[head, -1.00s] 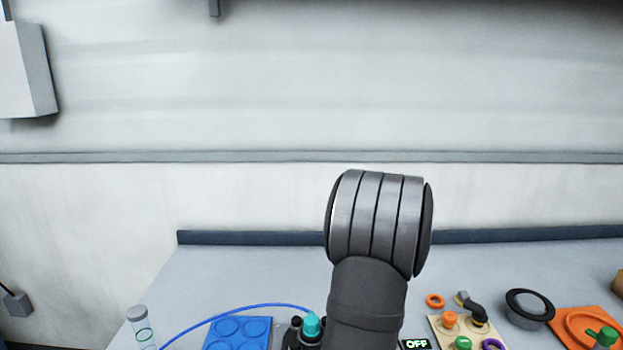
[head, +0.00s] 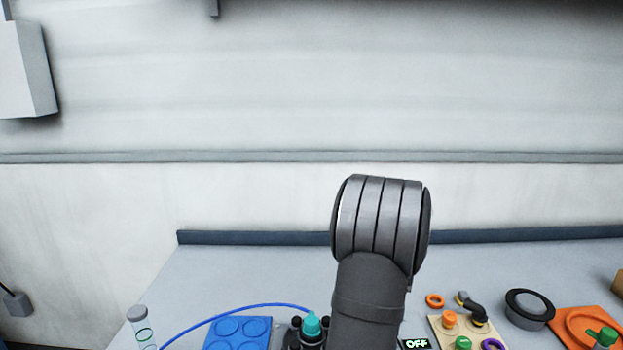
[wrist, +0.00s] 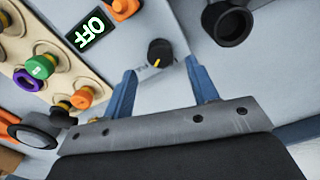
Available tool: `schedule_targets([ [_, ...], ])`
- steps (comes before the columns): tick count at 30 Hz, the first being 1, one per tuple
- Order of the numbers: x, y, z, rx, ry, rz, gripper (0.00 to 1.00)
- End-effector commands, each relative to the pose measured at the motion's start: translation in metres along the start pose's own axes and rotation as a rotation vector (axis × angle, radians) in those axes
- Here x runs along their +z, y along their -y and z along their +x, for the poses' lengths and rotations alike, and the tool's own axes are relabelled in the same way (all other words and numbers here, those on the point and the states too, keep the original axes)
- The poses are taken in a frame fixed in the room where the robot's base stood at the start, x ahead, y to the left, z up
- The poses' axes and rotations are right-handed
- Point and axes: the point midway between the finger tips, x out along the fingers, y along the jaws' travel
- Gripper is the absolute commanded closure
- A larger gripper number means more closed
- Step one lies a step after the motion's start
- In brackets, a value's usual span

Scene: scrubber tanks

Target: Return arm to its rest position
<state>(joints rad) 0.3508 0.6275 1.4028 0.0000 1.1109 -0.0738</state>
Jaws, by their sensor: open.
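My gripper (wrist: 163,88) shows in the wrist view as two blue fingers held wide apart, with nothing between them. Past the fingertips is a black knob (wrist: 160,52) on a grey panel. The fingers look apart from it, though the exact gap cannot be told. In the head view my arm stands upright at the centre with its dark joint raised in front of the wall. The gripper itself does not show there.
A beige board (head: 435,322) with coloured knobs, an OFF display (head: 416,344), a black ring (head: 529,308) and an orange plate (head: 560,318) are at right. A blue plate (head: 262,332), a blue hose (head: 210,318) and a clear tube (head: 141,325) are at left. The back of the bench is clear.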

Motion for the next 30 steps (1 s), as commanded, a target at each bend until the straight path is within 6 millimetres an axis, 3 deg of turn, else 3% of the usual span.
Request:
schedule_targets([
  [7, 0.001, 0.0, 0.052, 0.0, 0.006, 0.0, 0.47],
  [30, 0.0, 0.0, 0.047, 0.0, 0.0, -0.642, 0.47],
])
